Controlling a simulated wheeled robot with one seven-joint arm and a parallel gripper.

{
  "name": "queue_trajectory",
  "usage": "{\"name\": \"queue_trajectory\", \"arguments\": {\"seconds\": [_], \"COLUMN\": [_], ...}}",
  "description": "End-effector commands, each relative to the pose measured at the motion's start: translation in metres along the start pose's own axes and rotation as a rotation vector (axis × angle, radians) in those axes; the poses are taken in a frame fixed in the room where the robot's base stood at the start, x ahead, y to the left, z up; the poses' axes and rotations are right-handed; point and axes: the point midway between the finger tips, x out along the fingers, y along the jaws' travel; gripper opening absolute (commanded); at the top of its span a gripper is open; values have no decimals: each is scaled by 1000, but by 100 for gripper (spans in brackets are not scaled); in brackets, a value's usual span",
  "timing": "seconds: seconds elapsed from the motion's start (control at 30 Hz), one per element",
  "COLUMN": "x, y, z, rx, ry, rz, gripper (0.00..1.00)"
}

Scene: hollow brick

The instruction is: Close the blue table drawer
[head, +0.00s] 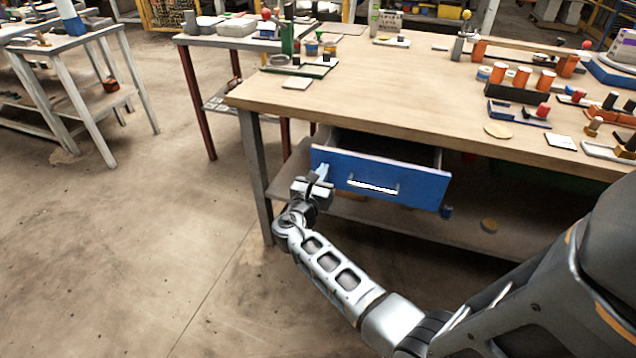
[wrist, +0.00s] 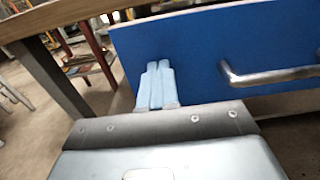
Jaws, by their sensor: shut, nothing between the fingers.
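The blue drawer (head: 378,180) hangs under the wooden table (head: 395,85) and stands partly open, with its inside showing behind the front. A silver bar handle (head: 372,187) sits on the middle of its front. My gripper (head: 321,172) is at the left end of the drawer front, left of the handle. In the wrist view the light blue fingers (wrist: 157,85) are together and empty, pointing at the blue front (wrist: 215,58). I cannot tell whether the fingertips touch it. The handle (wrist: 270,75) is to their right.
The tabletop holds several orange cylinders (head: 523,76), trays and small parts. A metal table leg (head: 255,175) stands left of the drawer. A lower shelf (head: 400,222) runs beneath it. The floor (head: 150,240) to the left is clear.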

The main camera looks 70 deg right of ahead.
Motion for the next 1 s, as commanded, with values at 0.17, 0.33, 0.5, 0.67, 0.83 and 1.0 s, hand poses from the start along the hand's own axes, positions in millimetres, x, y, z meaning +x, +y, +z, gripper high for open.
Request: {"name": "queue_trajectory", "arguments": {"seconds": [0.17,0.33,0.5,0.67,0.83,1.0], "x": [47,89,125,148,162,168], "y": [-1,-1,-1,-1,-1,0], "z": [-2,-3,-3,-2,-1,0], "rx": [2,3,1,1,0,1], "ry": [-2,-2,-2,-1,-1,0], "rz": [-5,-5,-4,-3,-2,0], "gripper": [0,0,0,0,0,0]}}
